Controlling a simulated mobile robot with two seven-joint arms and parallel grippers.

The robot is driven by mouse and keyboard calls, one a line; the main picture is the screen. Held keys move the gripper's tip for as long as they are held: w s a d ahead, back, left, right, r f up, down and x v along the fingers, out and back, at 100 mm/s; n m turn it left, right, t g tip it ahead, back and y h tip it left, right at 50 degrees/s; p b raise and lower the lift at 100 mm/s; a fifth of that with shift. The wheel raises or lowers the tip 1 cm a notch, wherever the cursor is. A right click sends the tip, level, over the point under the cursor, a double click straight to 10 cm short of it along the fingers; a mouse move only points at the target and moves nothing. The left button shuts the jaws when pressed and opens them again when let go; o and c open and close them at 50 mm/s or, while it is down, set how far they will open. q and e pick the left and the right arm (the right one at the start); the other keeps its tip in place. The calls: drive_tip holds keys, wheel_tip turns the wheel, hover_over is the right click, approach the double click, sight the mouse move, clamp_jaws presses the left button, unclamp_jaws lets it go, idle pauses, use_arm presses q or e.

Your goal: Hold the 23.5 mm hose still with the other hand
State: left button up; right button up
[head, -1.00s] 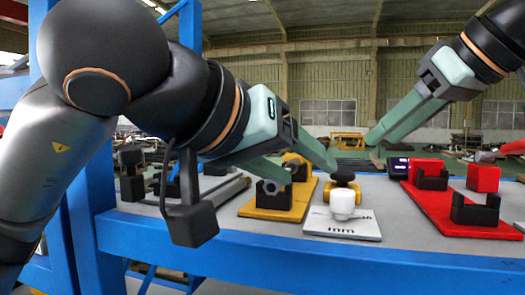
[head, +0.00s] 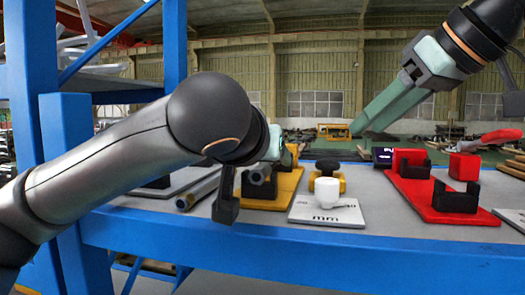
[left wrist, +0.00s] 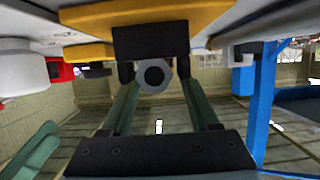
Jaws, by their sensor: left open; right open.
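A grey tube end with a six-sided face and a dark round hole (left wrist: 154,75) shows in the left wrist view, at a black holder (left wrist: 150,42) on a yellow plate (left wrist: 205,16). My left gripper (left wrist: 157,80) is open, one finger on each side of that end; contact cannot be told. In the head view my left arm hides most of this gripper. A grey tube (head: 198,191) lies left of the yellow plate (head: 284,188). I cannot tell which is the 23.5 mm hose. My right gripper (head: 364,124) is open, raised above the table's far side.
A white plate (head: 340,214) with a white knob (head: 327,191) stands right of the yellow one. A red board (head: 430,203) with black holders and red blocks is further right. The blue table edge (head: 320,255) runs in front; a blue post (head: 77,150) stands left.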

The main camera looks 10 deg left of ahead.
use_arm(q)
drive_tip(key=shift+x, duration=0.95)
clamp_jaws()
idle(1.1)
